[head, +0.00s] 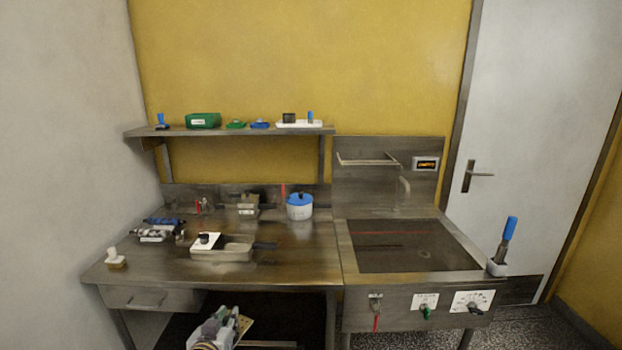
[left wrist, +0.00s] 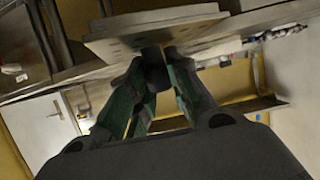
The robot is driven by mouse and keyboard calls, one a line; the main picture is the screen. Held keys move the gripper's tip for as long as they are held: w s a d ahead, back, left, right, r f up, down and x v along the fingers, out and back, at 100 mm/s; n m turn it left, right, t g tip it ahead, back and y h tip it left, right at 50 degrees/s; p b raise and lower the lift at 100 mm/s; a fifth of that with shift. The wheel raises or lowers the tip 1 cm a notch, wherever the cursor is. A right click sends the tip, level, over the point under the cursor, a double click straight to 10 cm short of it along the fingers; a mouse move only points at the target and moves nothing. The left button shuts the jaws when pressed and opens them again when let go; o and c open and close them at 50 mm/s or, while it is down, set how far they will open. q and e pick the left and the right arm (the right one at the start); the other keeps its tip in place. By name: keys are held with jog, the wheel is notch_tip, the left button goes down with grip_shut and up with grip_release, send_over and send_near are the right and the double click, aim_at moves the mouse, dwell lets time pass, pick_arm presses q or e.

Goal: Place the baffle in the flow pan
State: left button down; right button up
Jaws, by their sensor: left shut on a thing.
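My left gripper (head: 226,320) is low at the bottom of the head view, in front of the steel table. In the left wrist view its green fingers (left wrist: 157,68) are shut on the dark knob of a flat beige plate, the baffle (left wrist: 118,38). The plate's edge also shows beside the gripper in the head view (head: 246,325). A shallow metal pan (head: 236,255) on the table's front middle looks like the flow pan, though I cannot be sure. A white piece with a black knob (head: 205,241) lies on its left part. My right gripper is not in view.
A steel tank (head: 405,255) with a dark top adjoins the table (head: 297,262) on the right. A blue-lidded pot (head: 300,210) and a metal box (head: 243,207) stand behind the pan. A shelf (head: 230,131) hangs above. The table's right front is clear.

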pick_arm(q)
jog(key=shift+s+f, duration=0.35)
jog(key=shift+f, duration=0.2)
jog(key=shift+s+f, duration=0.35)
jog(key=shift+f, duration=0.2)
jog(key=shift+r, duration=0.15)
